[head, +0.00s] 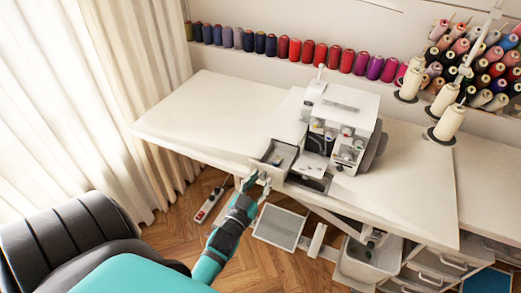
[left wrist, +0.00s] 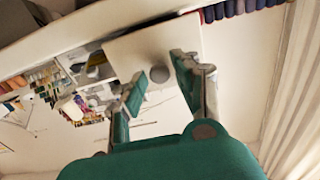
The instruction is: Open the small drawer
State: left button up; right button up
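The small drawer (head: 278,153) is at the table's front edge, beside the white sewing machine (head: 342,115). It stands pulled out, with its grey inside showing from above. In the left wrist view its pale front panel (left wrist: 140,45) carries a round grey knob (left wrist: 160,74). My left gripper (head: 257,181) is just in front of the drawer. Its two fingers (left wrist: 160,78) are apart, one on each side of the knob, with no clear grip on it. My right gripper is not in view.
The white table (head: 215,110) is clear left of the machine. Thread spools (head: 295,50) line the back, and cones (head: 450,122) stand at right. A grey pedal (head: 279,227), a power strip (head: 207,206) and a white bin (head: 368,262) are below the table.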

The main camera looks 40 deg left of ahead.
pick_arm(q)
jog(key=shift+o, duration=0.8)
jog(key=v, duration=0.7)
jog(key=shift+s, duration=0.2)
